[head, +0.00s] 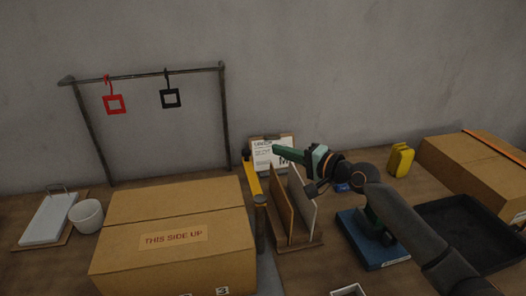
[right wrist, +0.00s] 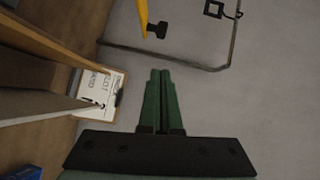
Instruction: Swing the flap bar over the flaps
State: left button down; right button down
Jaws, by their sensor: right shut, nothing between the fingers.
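The cardboard box (head: 172,238) stands at the front left with its top flaps (head: 175,200) lying flat; one bears a "THIS SIDE UP" label. The yellow flap bar (head: 253,180) is at the box's right side, pointing toward the back wall, off the flaps. It also shows in the right wrist view (right wrist: 142,14), with a dark knob (right wrist: 157,30) at its end. My right gripper (head: 278,151) is shut and empty, to the right of the bar's far end and apart from it. Its green fingers also show in the right wrist view (right wrist: 160,75). My left gripper is out of view.
A wooden stand with upright boards (head: 290,241) and a clipboard (head: 262,154) lie right of the bar. A dark rail (head: 225,125) with hanging red and black squares stands behind the box. A blue book (head: 365,250), black tray (head: 460,215) and second box (head: 475,165) are right.

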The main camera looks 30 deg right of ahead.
aim_at(252, 173)
jog(key=shift+w+a+f+p, duration=0.15)
jog(key=shift+w+a+p, duration=0.1)
jog(key=shift+w+a, duration=0.35)
jog(key=shift+w+a+f+p, duration=0.1)
jog(key=shift+w+a+p, duration=0.15)
jog(key=shift+a, duration=0.5)
jog(key=shift+w+a+f+p, duration=0.2)
jog(key=shift+w+a, duration=0.25)
jog(key=shift+a, duration=0.25)
